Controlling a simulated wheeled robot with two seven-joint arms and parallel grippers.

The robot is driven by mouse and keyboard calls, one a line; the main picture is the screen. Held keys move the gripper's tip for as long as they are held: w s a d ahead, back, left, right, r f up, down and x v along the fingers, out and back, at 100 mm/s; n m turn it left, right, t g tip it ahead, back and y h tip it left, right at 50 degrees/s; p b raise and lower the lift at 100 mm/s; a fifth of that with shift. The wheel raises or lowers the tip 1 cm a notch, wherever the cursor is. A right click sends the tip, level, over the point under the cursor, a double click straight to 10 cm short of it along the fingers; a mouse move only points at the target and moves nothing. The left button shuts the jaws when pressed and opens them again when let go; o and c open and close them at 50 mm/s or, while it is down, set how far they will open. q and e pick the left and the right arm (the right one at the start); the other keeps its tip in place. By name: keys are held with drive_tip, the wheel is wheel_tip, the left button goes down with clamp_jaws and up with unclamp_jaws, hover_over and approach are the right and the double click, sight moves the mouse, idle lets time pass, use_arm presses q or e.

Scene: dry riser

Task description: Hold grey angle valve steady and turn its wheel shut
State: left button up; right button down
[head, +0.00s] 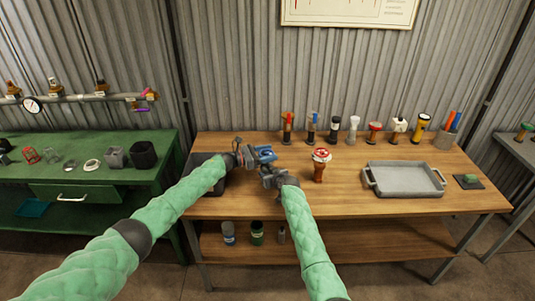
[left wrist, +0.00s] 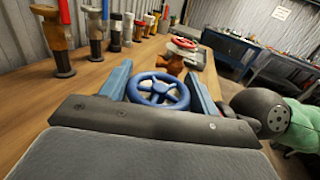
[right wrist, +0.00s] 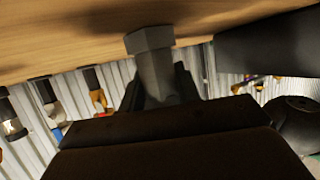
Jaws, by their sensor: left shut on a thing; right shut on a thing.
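The grey angle valve is held between my two grippers over the left part of the wooden bench. Its blue wheel (left wrist: 160,90) shows in the left wrist view between the blue-tinted fingers of my left gripper (head: 256,156), which is shut on it. In the head view blue parts (head: 265,153) show there; wheel and fingers are hard to tell apart. In the right wrist view the valve's grey body (right wrist: 153,62) sits between the dark fingers of my right gripper (head: 270,172), which is shut on it. The rest of the valve is hidden.
A brown valve with a red wheel (head: 321,157) stands just right of my grippers. A grey tray (head: 405,190) lies further right. Several upright valves and torch-like items (head: 355,128) line the bench's back. A dark box (head: 203,160) sits at the left end.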

use_arm(q)
drive_tip(key=shift+w+f+m+g+h, duration=0.1)
drive_tip(key=shift+m+g+h, duration=0.2)
drive_tip(key=shift+m+g, duration=1)
drive_tip(key=shift+g, duration=0.9)
drive_tip(key=shift+s+m+g, duration=0.3)
drive_tip(key=shift+m+g, duration=0.2)
drive_tip(key=shift+g, duration=0.1)
drive_tip(key=o, duration=1)
drive_tip(key=shift+w, duration=0.1)
drive_tip(key=a, duration=1.2)
